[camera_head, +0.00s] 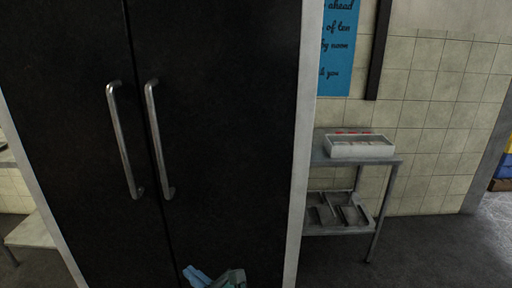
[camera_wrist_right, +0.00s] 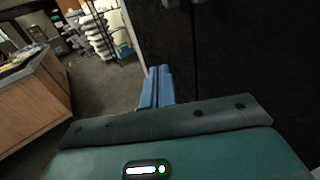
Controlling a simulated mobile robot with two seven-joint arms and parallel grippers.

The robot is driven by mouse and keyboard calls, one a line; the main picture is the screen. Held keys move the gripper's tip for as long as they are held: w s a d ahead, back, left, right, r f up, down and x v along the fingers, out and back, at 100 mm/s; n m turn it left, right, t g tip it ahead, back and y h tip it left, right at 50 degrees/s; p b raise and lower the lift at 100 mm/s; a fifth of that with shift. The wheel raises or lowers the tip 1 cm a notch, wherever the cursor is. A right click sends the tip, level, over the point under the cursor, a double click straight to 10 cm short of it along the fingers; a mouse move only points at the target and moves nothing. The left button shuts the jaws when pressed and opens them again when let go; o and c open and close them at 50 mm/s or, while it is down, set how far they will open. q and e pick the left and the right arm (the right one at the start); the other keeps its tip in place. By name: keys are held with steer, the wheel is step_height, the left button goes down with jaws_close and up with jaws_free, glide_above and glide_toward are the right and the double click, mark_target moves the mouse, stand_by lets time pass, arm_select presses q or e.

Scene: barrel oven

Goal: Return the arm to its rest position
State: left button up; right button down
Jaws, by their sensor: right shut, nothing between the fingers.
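My right gripper (camera_head: 196,277) shows at the bottom of the head view, low in front of the black double doors (camera_head: 225,130). Its blue fingers (camera_wrist_right: 157,87) are together in the right wrist view, with nothing between them. They are just left of a dark panel in that view. The doors carry two upright metal handles, a left one (camera_head: 124,140) and a right one (camera_head: 158,140). The doors look closed, with a thin seam between them. My gripper is well below the handles and apart from them. My left gripper is in neither view.
A metal table (camera_head: 384,163) with a white tray (camera_head: 360,151) on top stands right of the doors. Its lower shelf holds dark items. A blue sign (camera_head: 338,50) hangs on the tiled wall. The right wrist view shows a wooden counter (camera_wrist_right: 30,105) and open floor (camera_wrist_right: 105,85).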

steer(key=w+d+f+n+h, duration=0.15)
steer(key=d+f, duration=0.25)
steer(key=d, duration=0.5)
steer(key=w+d+f+h, duration=0.15)
steer(key=d+f, duration=0.25)
steer(key=d, duration=0.6)
steer(key=w+d+f+h, duration=0.1)
steer(key=d+f+h, duration=0.25)
steer(key=d, duration=0.55)
steer(key=s+d+f+n+g+h, duration=0.1)
steer(key=s+d+n+h, duration=0.15)
steer(key=s+n, duration=0.65)
steer(key=s+d+f+n+h, duration=0.1)
steer(key=s+d+n, duration=0.4)
steer(key=n, duration=0.8)
steer(key=s+d+f+n+g+h, duration=0.1)
steer(key=s+d+f+n, duration=0.1)
steer(key=s+n, duration=0.75)
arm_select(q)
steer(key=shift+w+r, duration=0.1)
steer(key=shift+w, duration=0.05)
arm_select(e)
steer(key=w+a+r+m+t, duration=0.1)
steer(key=a+m, duration=0.3)
steer(key=a, duration=0.5)
steer(key=shift+w+a+r, duration=0.15)
steer(key=shift+w+r, duration=0.2)
steer(key=shift+r, duration=0.1)
